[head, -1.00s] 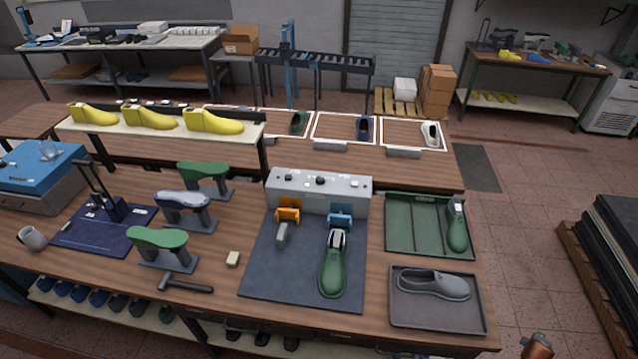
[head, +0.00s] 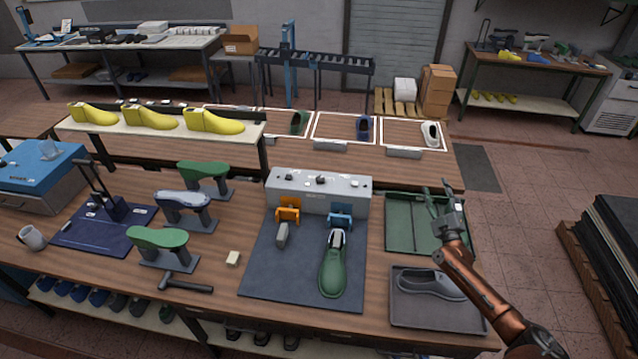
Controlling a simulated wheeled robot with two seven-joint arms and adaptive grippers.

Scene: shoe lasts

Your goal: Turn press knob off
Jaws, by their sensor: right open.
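A grey control box (head: 318,200) with small dark knobs (head: 320,180) on its top stands at the back of the workbench. I cannot tell which knob is the press knob or how it is set. An orange clamp (head: 288,208) and a blue clamp (head: 340,216) sit at its front face. A green shoe (head: 333,273) lies below the blue clamp on a dark mat (head: 262,272). My right gripper (head: 437,190) is open and empty, above the green tray and right of the box, apart from it. My left gripper is out of view.
The green tray (head: 400,240) lies under my right gripper; my right arm covers much of its right side. A grey tray (head: 430,314) with a grey shoe (head: 418,283) is in front. Shoe last stands (head: 186,215) and a hammer (head: 184,285) are left.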

